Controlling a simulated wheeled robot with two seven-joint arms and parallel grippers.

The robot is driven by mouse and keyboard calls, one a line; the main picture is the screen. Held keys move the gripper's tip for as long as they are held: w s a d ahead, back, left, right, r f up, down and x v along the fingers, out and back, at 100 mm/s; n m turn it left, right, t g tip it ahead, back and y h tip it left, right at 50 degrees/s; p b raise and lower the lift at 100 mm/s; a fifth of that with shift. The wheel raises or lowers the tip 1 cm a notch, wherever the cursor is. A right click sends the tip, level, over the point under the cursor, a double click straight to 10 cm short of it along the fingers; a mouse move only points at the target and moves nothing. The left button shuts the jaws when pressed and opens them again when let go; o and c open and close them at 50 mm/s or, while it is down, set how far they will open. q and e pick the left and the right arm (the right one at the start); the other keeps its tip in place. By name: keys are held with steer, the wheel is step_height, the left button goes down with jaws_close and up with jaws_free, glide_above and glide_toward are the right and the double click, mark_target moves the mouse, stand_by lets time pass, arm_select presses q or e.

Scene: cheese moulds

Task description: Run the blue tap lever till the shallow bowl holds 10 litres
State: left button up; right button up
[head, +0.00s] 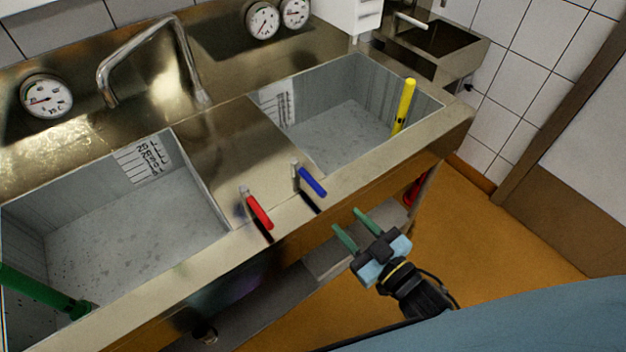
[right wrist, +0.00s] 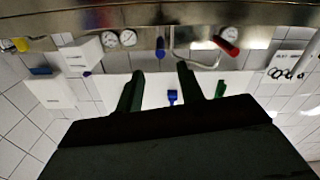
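The blue tap lever (head: 312,182) stands on the front rim of the steel counter, right of the red lever (head: 259,211). In the right wrist view the blue lever (right wrist: 160,47) appears ahead of the space between my fingers. My right gripper (head: 346,218) is open and empty in front of the counter, apart from the lever; its fingers (right wrist: 160,70) also show in the wrist view. Two bowls are sunk in the counter, a left bowl (head: 130,225) and a right bowl (head: 350,125), each with a marked scale. I cannot tell which is shallower. No water is evident. My left gripper is not in view.
A curved spout (head: 150,35) ends near the left bowl's back edge. A green pipe (head: 40,288) is in the left bowl, a yellow one (head: 404,105) in the right. Round dials (head: 46,96) sit on the back panel. Floor to the right is clear.

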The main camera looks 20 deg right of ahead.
glide_toward(299, 169)
steer(key=x, duration=0.3)
steer(key=f+x, duration=0.1)
steer(key=x, duration=0.1)
steer(key=shift+w+d, duration=0.15)
steer(key=shift+w, duration=0.15)
jaws_close()
